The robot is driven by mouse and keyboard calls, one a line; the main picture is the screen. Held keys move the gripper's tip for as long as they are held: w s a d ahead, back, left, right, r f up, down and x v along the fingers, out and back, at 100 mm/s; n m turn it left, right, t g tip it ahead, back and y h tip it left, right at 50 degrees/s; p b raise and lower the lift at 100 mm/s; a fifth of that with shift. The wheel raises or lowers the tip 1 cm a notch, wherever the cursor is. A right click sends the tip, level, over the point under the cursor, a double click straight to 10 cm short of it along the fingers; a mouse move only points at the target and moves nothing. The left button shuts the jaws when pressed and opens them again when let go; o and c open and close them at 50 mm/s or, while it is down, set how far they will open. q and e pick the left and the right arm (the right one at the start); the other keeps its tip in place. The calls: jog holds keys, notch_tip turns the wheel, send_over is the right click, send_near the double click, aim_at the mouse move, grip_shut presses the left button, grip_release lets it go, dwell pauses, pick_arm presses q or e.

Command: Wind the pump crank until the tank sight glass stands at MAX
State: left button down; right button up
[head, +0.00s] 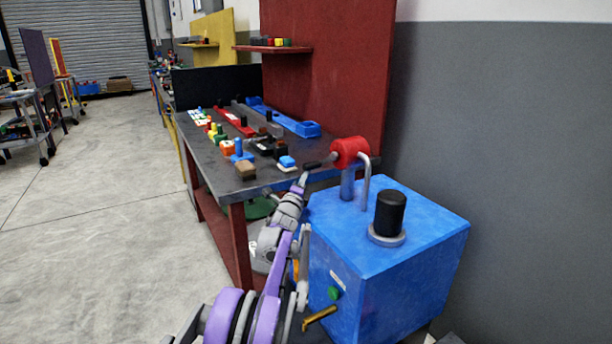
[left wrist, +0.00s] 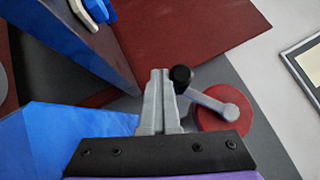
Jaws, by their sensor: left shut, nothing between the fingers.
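The blue tank box (head: 400,262) stands at the lower right, against the grey wall. A red round pump body (head: 350,151) sits on a post at its top back edge. The grey crank arm (left wrist: 212,101) comes off the red pump body (left wrist: 235,124) and ends in a black knob (left wrist: 181,76). The black knob (head: 313,166) also shows in the head view. My left gripper (left wrist: 160,74) is shut and empty, its fingertips just left of the knob; I cannot tell whether they touch. I cannot make out a sight glass or MAX mark. My right gripper is out of view.
A black cap (head: 390,212) and a grey bent pipe (head: 366,180) rise from the tank top. A green button (head: 334,293) and a brass lever (head: 319,319) are on its front. A cluttered workbench (head: 205,150) stands behind; the floor at left is clear.

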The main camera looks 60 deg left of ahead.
aim_at(316, 168)
pick_arm(q)
jog(key=shift+d, duration=0.1)
dwell(0.6)
jog(key=p+v, duration=0.1)
jog(key=v, duration=0.9)
jog(key=shift+n+g, duration=0.6)
jog(key=shift+n, duration=0.1)
jog(key=d+p, duration=0.2)
jog(key=p, duration=0.1)
jog(key=d+p, duration=0.3)
jog(key=d+r+p, duration=0.1)
jog(key=d+p, duration=0.2)
jog(key=p, duration=0.1)
jog(key=shift+d, duration=0.2)
jog(key=x, duration=0.9)
jog(key=shift+w+a, duration=0.2)
jog(key=shift+a+r+p, duration=0.15)
jog(key=shift+a+p, duration=0.05)
jog(key=shift+a, duration=0.4)
jog(key=shift+a+r+p, duration=0.15)
jog(key=shift+a+p, duration=0.05)
jog(key=shift+a, duration=0.4)
jog(key=shift+a+r, duration=0.2)
jog(key=shift+a, duration=0.45)
jog(key=shift+a, duration=0.1)
jog(key=shift+a+m+t+b, duration=0.1)
jog(key=shift+m+t+b, duration=0.2)
jog(key=shift+m, duration=0.1)
